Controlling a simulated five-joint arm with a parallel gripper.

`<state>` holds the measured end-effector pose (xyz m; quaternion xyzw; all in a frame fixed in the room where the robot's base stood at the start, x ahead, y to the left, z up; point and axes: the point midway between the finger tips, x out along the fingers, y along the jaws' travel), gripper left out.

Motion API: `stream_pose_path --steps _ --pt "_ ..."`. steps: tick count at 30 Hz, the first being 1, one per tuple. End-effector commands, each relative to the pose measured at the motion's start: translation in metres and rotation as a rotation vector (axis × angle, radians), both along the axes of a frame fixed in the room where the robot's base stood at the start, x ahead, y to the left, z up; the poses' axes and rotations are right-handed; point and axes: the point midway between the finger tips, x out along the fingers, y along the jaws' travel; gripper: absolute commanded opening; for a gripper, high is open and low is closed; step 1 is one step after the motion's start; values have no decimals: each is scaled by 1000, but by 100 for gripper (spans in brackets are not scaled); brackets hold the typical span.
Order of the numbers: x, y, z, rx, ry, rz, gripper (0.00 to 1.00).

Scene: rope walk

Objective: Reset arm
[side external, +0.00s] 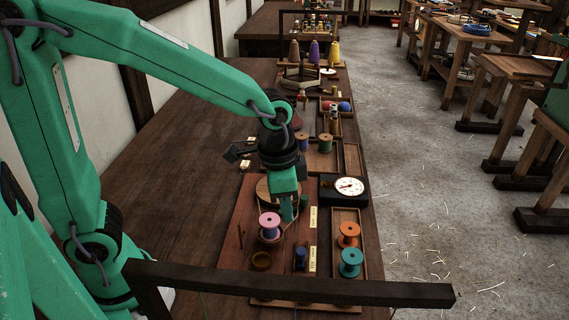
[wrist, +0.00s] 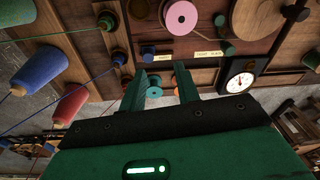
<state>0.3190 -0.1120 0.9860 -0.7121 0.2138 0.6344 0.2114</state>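My gripper (side external: 287,212) points down over the reddish-brown board (side external: 236,212), just behind and to the right of the pink spool (side external: 270,226). In the wrist view my gripper's two green fingers (wrist: 160,90) stand apart, with a clear gap between the tips. Nothing is seen held between them. The teal spool (wrist: 154,92) and orange spool (wrist: 153,79) show through that gap, beyond the fingertips. The pink spool also shows in the wrist view (wrist: 180,18), apart from the fingers. In the side view I cannot tell the finger gap.
A white-faced dial (side external: 348,187) stands right of my gripper. The orange spool (side external: 349,234) and teal spool (side external: 351,262) sit in a tray at the right edge. A dark beam (side external: 290,287) crosses the front. The table's left side (side external: 175,190) is clear.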

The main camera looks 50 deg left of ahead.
Motion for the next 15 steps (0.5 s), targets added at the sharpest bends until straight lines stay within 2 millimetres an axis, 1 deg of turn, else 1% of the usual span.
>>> stream_pose_path --steps 1,6,15 --pt "-3 8 9 -9 -23 34 32" --pt "-16 32 34 -36 -85 141 32" --pt "-44 70 66 -83 -198 329 32"
